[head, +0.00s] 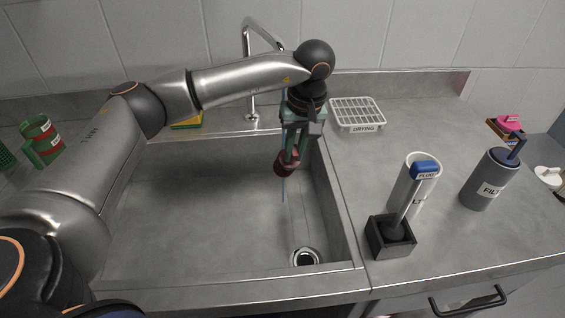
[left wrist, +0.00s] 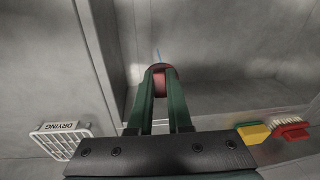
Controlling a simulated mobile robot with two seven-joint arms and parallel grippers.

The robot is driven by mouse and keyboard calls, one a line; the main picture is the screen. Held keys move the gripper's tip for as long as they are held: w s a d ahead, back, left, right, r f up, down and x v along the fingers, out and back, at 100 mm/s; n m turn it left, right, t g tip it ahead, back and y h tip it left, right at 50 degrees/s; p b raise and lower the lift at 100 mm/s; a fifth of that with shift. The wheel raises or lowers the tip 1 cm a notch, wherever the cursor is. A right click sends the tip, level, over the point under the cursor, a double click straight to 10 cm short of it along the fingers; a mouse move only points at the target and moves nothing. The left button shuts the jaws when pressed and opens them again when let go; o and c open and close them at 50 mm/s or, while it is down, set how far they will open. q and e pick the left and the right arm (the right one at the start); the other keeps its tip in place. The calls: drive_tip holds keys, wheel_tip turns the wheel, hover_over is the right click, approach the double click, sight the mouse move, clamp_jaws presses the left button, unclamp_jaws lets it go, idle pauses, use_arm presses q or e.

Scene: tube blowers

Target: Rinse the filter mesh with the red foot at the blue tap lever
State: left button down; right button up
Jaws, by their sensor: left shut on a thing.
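My left gripper (head: 291,152) is over the sink (head: 200,215), pointing down. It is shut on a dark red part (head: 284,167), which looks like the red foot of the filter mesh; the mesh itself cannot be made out. In the left wrist view the red part (left wrist: 162,72) sits between the fingertips of the gripper (left wrist: 160,84). The tap (head: 247,60) stands behind the sink, partly hidden by my arm; no blue lever is clearly visible.
A white rack labelled DRYING (head: 357,115) is right of the sink. A grey labelled canister (head: 488,182) is farther right. A sponge (left wrist: 253,133) and red brush (left wrist: 290,130) lie behind the sink.

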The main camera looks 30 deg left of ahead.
use_arm(q)
drive_tip(key=shift+d, duration=0.1)
drive_tip(key=shift+s+d, duration=0.25)
drive_tip(key=shift+d, duration=0.15)
drive_tip(key=s+d, duration=0.4)
drive_tip(key=d, duration=0.1)
drive_tip(key=shift+d, duration=0.3)
idle(1.3)
drive_tip(key=shift+s+r, duration=0.1)
drive_tip(key=s+d+r+p, duration=0.2)
drive_tip(key=s+d+r, duration=0.1)
drive_tip(key=d, duration=0.1)
drive_tip(key=shift+r, duration=0.4)
idle(0.3)
